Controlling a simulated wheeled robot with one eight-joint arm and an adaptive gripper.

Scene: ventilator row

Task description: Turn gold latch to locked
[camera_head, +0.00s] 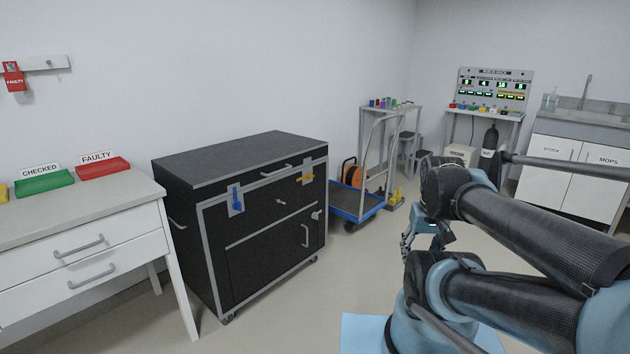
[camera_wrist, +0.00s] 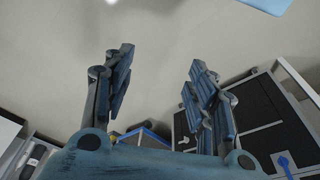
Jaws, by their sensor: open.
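The gold latch (camera_head: 305,178) is a small yellow handle on a grey plate, at the upper right of the black cabinet's front (camera_head: 265,235). Its handle lies roughly sideways. I cannot make it out in the wrist view. My gripper (camera_head: 407,246) hangs low to the right of the cabinet, well apart from the latch, partly hidden by my arm. In the wrist view my gripper (camera_wrist: 160,72) has its fingers spread, with only floor between them. The cabinet's edge (camera_wrist: 240,82) shows at the lower right there.
A blue latch (camera_head: 236,198) stands upright on the cabinet's left side. A blue trolley (camera_head: 350,203) stands right of the cabinet, near an orange reel (camera_head: 350,171). A white drawer table (camera_head: 85,250) is at the left. The floor before the cabinet is clear.

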